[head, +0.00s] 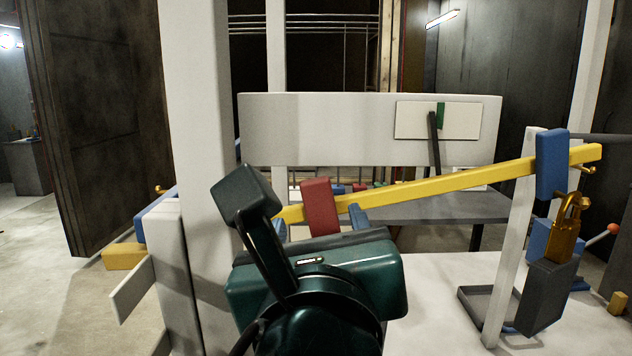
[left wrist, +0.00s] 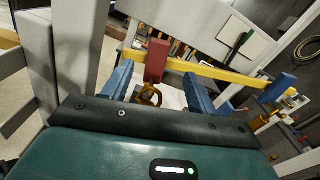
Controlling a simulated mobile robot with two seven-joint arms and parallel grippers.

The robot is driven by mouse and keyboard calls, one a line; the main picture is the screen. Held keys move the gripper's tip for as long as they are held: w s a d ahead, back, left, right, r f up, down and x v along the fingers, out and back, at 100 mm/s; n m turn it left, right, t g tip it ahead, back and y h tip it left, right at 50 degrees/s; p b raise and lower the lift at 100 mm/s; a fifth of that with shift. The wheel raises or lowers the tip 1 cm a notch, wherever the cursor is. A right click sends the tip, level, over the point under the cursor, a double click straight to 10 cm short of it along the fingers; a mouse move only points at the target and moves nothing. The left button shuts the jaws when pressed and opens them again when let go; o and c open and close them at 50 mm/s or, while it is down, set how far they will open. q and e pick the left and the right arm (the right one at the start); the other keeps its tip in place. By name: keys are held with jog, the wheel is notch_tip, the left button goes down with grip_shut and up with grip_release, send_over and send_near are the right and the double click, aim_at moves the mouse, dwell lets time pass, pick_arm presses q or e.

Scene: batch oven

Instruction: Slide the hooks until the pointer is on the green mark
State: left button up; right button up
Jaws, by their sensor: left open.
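A yellow beam (head: 440,187) slopes up to the right and also shows in the left wrist view (left wrist: 217,72). A red sliding block (head: 320,207) sits on its left part, with a brass hook (left wrist: 150,96) below it. A blue sliding block (head: 551,165) sits near its right end. From it a brass hook (head: 570,215) carries a dark grey weight (head: 546,296). The dark pointer (head: 434,142) has its tip just left of the green mark (head: 441,115). My left gripper (head: 319,222) is open, its blue fingers either side of the red block's hook in the left wrist view, apart from it.
A white post (head: 195,150) stands close left of my left gripper. A pale upright (head: 512,240) stands before the beam's right part. A grey tray (head: 480,297) lies low at right, and a yellow block (head: 123,256) is at left.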

aim_at(316, 189)
pick_arm(q)
jog(key=w+p, duration=0.2)
jog(key=w, duration=1)
jog(key=shift+c, duration=0.2)
jog(key=shift+s, duration=0.1)
grip_shut()
